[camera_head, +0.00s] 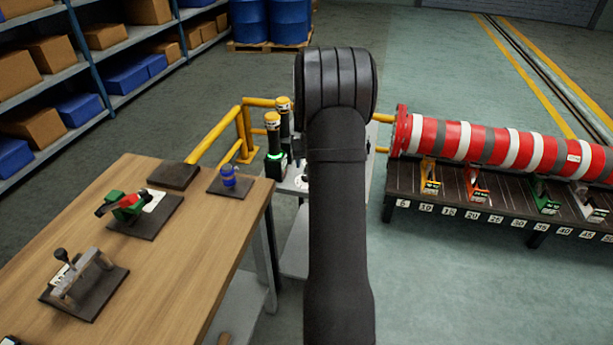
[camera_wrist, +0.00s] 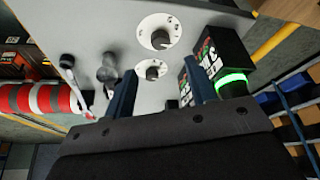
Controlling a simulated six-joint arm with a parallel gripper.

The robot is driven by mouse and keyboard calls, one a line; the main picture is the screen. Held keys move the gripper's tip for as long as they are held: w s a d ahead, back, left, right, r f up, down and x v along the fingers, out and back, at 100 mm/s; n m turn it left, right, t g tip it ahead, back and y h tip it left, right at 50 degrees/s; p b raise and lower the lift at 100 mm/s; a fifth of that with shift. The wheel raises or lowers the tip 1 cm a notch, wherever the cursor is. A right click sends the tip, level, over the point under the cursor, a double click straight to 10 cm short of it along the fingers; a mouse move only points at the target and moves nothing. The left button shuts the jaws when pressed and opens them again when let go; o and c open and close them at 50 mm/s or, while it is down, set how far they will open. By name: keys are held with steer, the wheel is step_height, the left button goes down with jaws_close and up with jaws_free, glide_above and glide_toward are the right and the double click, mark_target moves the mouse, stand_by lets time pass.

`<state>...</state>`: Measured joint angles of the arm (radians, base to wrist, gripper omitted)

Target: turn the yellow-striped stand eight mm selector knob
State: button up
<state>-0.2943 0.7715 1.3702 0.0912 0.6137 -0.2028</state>
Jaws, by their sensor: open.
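Two round white dials with dark selector knobs sit on a pale grey panel (camera_wrist: 100,25) in the wrist view.
Two black tools with yellow-and-white tops (camera_head: 272,121) stand beside the panel, one with a green glowing ring (camera_wrist: 232,79). A wooden bench (camera_head: 190,240) and a red-striped cylinder (camera_head: 480,145) flank my arm.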

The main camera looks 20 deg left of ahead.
steer(key=x, duration=1)
steer(key=shift+w+a+f, duration=0.1)
steer(key=shift+f, duration=0.05)
steer(key=c, duration=1)
